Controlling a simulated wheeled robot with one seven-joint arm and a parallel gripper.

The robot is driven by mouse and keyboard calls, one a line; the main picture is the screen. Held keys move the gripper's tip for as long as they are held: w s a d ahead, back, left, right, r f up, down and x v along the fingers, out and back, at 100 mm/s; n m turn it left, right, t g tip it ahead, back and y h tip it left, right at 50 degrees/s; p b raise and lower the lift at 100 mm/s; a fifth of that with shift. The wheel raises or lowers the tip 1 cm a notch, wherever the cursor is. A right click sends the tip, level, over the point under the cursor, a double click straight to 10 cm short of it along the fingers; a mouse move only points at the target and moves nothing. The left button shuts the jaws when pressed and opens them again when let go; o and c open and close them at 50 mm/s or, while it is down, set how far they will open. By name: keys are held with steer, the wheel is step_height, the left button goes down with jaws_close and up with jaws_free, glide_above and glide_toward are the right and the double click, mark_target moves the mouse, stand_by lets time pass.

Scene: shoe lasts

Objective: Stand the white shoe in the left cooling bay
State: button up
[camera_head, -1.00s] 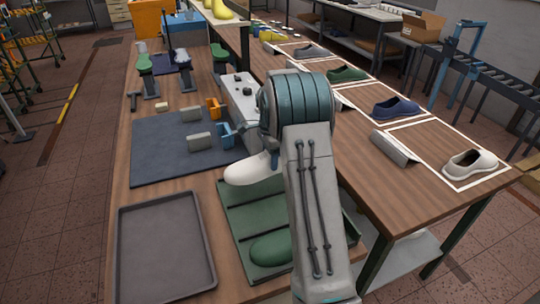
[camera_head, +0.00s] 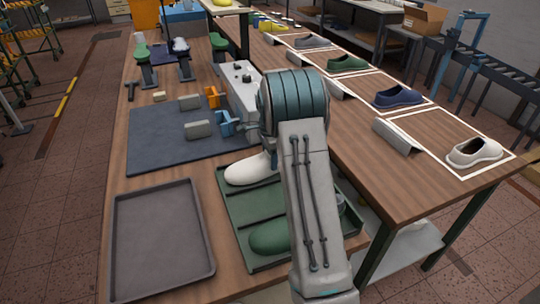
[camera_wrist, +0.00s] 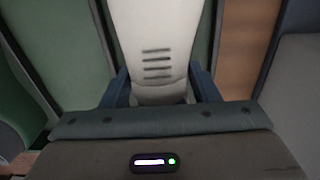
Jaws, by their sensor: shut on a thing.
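A smooth white shoe last (camera_head: 250,168) is at the far end of the green divided rack (camera_head: 236,208), its toe pointing left; whether it touches the rack is unclear. In the wrist view the white last (camera_wrist: 155,35), with several grey slots, is between the blue fingers of my gripper (camera_wrist: 160,88), shut on it. My arm hides the gripper in the head view. A green last (camera_head: 270,237) lies in the near part of the rack. A white slip-on shoe (camera_head: 474,152) stands in a white-outlined rectangle at the right.
An empty dark tray (camera_head: 160,240) lies left of the rack. A dark mat (camera_head: 165,142) with grey blocks and orange and blue clamp-like pieces is behind. A blue shoe (camera_head: 397,96) and a green shoe (camera_head: 347,63) stand in outlined rectangles on the right table.

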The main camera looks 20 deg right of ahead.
steer(key=shift+f, duration=0.35)
stand_by(0.6)
steer(key=o, duration=1.6)
step_height(320, 180, up, 14)
steer(key=shift+f+b, duration=0.1)
steer(key=shift+b, duration=0.5)
steer(key=shift+s+a, duration=0.1)
steer(key=s+a+r+n+t, duration=0.15)
steer(key=s+a+n, duration=0.25)
steer(key=s, duration=0.4)
steer(key=s+a+r+n, duration=0.25)
steer(key=s+n, duration=0.25)
steer(key=s, duration=0.3)
steer(key=s+a+r+n+t, duration=0.1)
steer(key=s+a+n, duration=0.3)
steer(key=s, duration=0.4)
steer(key=s+f+n, duration=0.1)
steer(key=s, duration=0.2)
steer(key=s+a+f+n, duration=0.1)
steer(key=s+f+n, duration=0.1)
steer(key=s, duration=0.1)
steer(key=s+a+f+n, duration=0.1)
steer(key=s+n, duration=0.1)
steer(key=s, duration=0.1)
steer(key=shift+s+f+t, duration=0.25)
steer(key=shift+f, duration=0.1)
